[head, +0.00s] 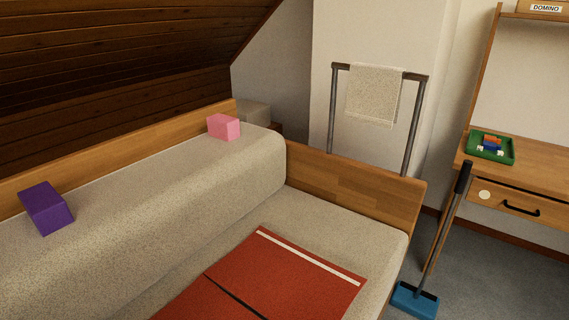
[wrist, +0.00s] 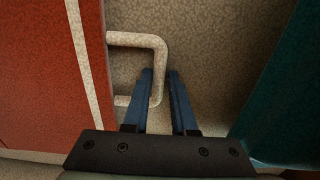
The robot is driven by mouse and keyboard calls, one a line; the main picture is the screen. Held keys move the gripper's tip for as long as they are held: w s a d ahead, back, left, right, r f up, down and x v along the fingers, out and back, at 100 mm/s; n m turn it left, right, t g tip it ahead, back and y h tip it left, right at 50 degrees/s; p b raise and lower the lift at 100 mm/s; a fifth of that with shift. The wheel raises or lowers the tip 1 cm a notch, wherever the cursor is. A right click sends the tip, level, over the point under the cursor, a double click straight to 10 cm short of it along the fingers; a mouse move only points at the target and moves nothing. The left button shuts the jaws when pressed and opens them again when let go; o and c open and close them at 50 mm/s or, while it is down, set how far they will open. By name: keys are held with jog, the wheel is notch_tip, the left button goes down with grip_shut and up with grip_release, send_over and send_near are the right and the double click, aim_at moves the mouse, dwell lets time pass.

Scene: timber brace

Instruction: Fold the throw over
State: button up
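The throw (head: 300,280) is red with a cream stripe near its far edge and a dark line across it. It lies flat on the bed seat, and its near part is cut off by the head frame. In the wrist view a red panel of the throw (wrist: 45,80) with a cream stripe is at the left. A pale, squared handle loop (wrist: 138,40) sticks out from its edge. My gripper (wrist: 160,75) is open, with the loop's outer bar between its fingertips in the picture. I cannot tell whether they touch. My gripper is outside the head view.
A purple block (head: 46,208) and a pink block (head: 224,127) sit on the bolster (head: 160,205). A rail with a towel (head: 373,93) stands behind the wooden end board (head: 355,183). A blue broom (head: 415,300) is at the right. A dark teal surface (wrist: 285,100) borders my gripper's right.

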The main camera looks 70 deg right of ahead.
jog(key=shift+a, duration=0.1)
grip_shut()
jog(key=shift+r, duration=0.15)
